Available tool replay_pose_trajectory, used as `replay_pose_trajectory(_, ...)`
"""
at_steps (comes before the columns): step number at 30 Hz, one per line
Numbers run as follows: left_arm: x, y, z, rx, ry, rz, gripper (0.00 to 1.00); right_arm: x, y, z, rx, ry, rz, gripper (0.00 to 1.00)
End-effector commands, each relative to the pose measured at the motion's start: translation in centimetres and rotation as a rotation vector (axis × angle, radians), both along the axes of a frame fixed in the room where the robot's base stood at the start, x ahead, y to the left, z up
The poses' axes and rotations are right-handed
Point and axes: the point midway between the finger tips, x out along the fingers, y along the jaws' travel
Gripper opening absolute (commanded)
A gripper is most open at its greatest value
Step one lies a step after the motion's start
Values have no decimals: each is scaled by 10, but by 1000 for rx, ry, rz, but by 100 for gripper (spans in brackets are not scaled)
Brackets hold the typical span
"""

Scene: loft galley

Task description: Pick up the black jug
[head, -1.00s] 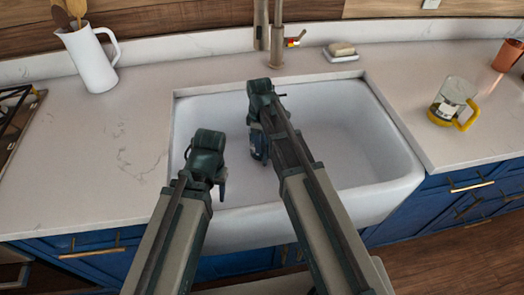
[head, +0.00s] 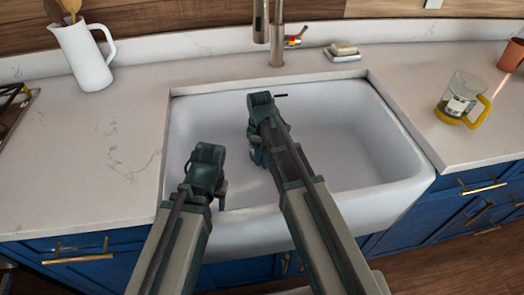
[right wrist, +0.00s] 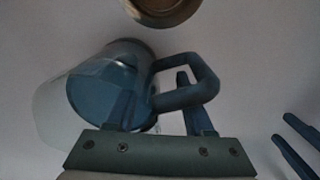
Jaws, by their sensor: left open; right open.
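A see-through jug (right wrist: 95,88) with a dark blue-looking handle (right wrist: 206,82) is in the sink in the right wrist view, seen from above. My right gripper (right wrist: 155,95) is open over it. One finger overlaps the jug's body and the other shows within the handle loop; I cannot tell whether they touch it. In the head view my right gripper (head: 257,152) is low in the sink and mostly hides the jug. My left gripper (head: 221,192) is open and empty over the sink's front left; its fingers also show in the right wrist view (right wrist: 296,145).
The white sink (head: 350,140) has a raised rim and a front wall under my arms. A faucet (head: 276,35) stands behind it. A yellow-handled glass jug (head: 461,98) stands on the right counter. A white pitcher (head: 84,58) stands at the back left. The sink's right side is clear.

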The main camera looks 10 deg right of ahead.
Motion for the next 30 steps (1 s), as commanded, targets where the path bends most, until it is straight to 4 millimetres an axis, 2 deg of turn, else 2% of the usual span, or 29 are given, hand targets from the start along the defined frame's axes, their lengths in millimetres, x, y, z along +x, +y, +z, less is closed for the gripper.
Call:
replay_pose_trajectory(1,0,0,0,0,0,0,50,0,0,0,0,0,0,42)
replay_pose_trajectory(8,0,0,0,0,0,0,50,0,0,0,0,0,0,0)
replay_pose_trajectory(30,0,0,0,0,0,0,50,-2,0,0,1,6,-1,0)
